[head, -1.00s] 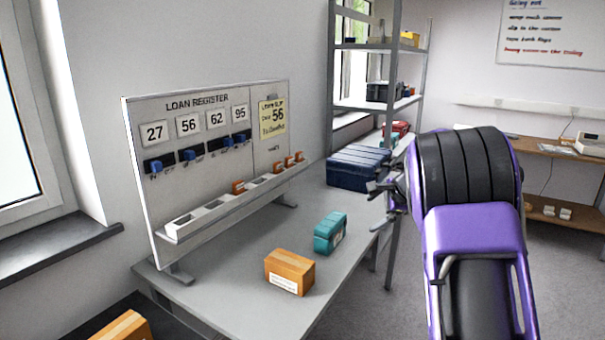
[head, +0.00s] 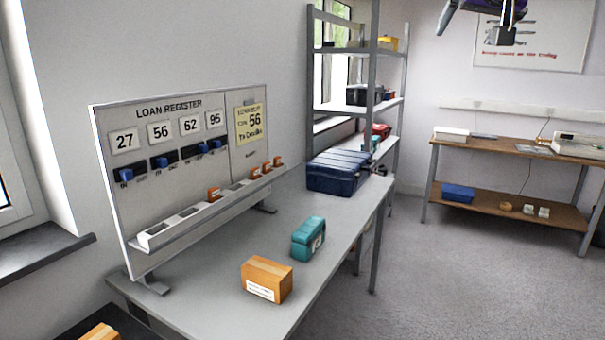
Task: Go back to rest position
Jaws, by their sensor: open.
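My gripper (head: 485,18) shows at the top right edge of the head view, raised high in front of the wall poster. Only its dark and purple end is in frame; the rest of my arm is cut off above. It is open, holds nothing that I can see, and is well apart from the table and the loan register board (head: 180,125).
The grey table (head: 215,305) carries the board, an orange-brown box (head: 267,280), a teal case (head: 308,239) and a dark blue case (head: 338,172). A metal shelf (head: 374,130) stands behind. A wooden bench (head: 500,150) is at the right. The floor (head: 440,270) between is clear.

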